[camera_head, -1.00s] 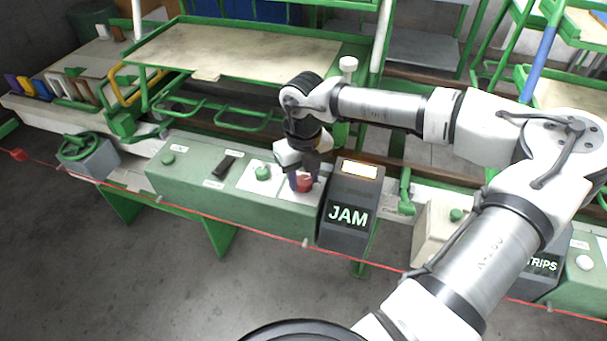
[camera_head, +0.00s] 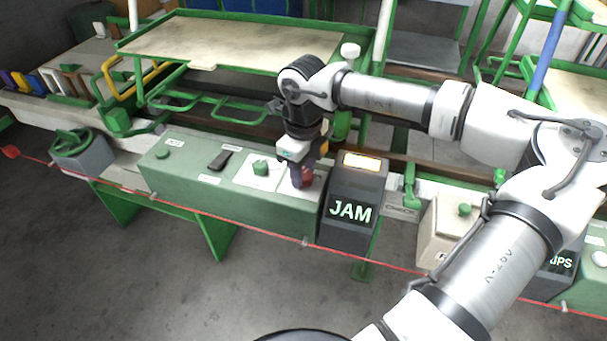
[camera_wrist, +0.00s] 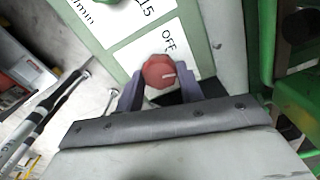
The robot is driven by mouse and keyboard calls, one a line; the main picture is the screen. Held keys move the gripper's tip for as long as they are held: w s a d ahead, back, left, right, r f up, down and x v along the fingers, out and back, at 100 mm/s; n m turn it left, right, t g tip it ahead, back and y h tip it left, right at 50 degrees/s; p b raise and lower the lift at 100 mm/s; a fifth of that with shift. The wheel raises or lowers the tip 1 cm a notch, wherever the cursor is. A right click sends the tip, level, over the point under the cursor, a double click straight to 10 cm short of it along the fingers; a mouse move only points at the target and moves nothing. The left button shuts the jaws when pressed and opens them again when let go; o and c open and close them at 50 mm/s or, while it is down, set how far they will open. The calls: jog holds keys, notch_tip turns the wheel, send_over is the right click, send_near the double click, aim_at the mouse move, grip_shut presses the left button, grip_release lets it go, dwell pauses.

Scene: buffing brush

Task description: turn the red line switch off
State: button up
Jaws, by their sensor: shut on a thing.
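The red line switch (camera_head: 308,177) is a round red knob on a white plate at the right end of the green control box. In the wrist view the knob (camera_wrist: 156,70) carries a short white mark pointing right. An "OFF" label (camera_wrist: 168,40) is printed on the plate just above the knob. My gripper (camera_head: 307,172) points down over the knob and is shut on it. In the wrist view one purple-grey finger is on each side of the knob. The plate behind the fingers is partly hidden.
A dark box marked "JAM" (camera_head: 347,214) stands close to the right of the switch. A green knob (camera_head: 261,168) and a black rocker (camera_head: 220,160) sit to the left on the green box (camera_head: 230,200). A red cord (camera_head: 250,228) runs along the front.

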aim_at(304, 175)
jog(key=n+b, duration=0.2)
jog(key=n, duration=0.4)
jog(key=shift+n+b, duration=0.3)
jog(key=shift+b, duration=0.1)
jog(key=n+b, duration=0.1)
jog(key=n, duration=0.4)
jog(key=shift+n, duration=0.3)
jog(key=o, duration=1)
jog(key=shift+b, duration=0.3)
notch_tip(304, 175, up, 14)
jog(key=shift+s+f, duration=0.1)
